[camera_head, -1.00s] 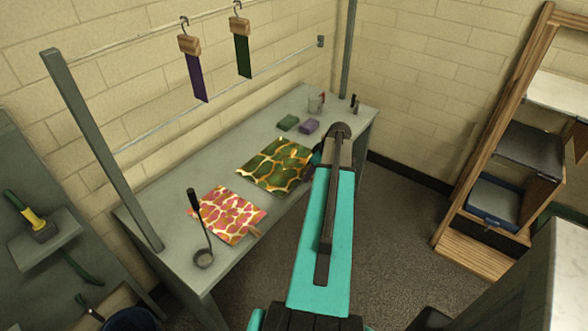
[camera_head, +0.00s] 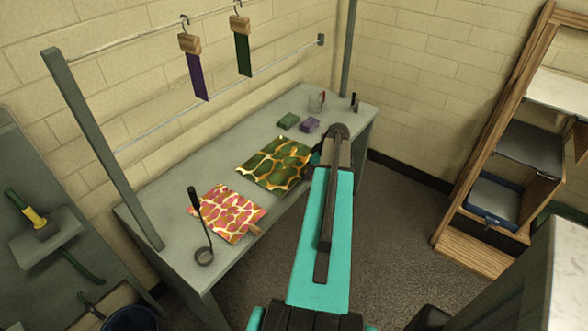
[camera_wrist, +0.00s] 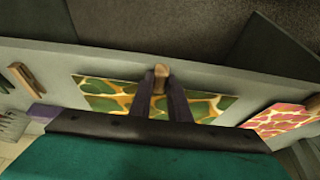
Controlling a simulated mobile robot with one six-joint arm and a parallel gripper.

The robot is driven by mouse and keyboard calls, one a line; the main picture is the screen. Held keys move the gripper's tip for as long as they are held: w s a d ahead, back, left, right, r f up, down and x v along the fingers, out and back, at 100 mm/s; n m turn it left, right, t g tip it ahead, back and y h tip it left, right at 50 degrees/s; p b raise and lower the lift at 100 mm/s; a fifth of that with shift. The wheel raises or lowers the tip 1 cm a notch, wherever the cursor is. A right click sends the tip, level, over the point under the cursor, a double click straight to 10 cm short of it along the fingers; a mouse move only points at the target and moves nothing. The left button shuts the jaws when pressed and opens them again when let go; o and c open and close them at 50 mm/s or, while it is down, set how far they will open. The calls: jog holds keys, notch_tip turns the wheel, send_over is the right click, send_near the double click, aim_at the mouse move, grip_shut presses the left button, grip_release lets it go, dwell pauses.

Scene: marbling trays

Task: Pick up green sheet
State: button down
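The green sheet (camera_head: 274,163), marbled green, gold and white, lies flat on the grey bench, right of and behind the pink sheet. In the wrist view the green sheet (camera_wrist: 110,98) lies beyond my gripper, partly hidden by its fingers. A small wooden clip (camera_wrist: 160,72) sits at its edge. The two dark fingers of my gripper (camera_wrist: 162,84) stand on either side of this clip. I cannot tell whether they touch it. In the head view my own arm hides most of the gripper at the sheet's right edge.
The pink sheet (camera_head: 228,213) lies nearer on the bench (camera_head: 165,200), with a ladle (camera_head: 203,254) at its left. A green block (camera_head: 288,121) and a purple block (camera_head: 309,125) lie behind. Purple (camera_head: 196,78) and green (camera_head: 242,55) strips hang from a rail above. A wooden rack (camera_head: 480,150) stands right.

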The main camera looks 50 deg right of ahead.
jog(key=shift+r, duration=0.1)
dwell(0.3)
jog(key=shift+r+b, duration=0.6)
jog(key=shift+r, duration=0.8)
jog(key=shift+s+r, duration=0.25)
jog(key=shift+s, duration=0.05)
jog(key=s+r+b, duration=0.1)
jog(key=s+b, duration=0.2)
jog(key=s, duration=1.2)
jog(key=shift+s+d+r, duration=0.2)
jog(key=shift+r, duration=0.05)
jog(key=shift+s, duration=0.1)
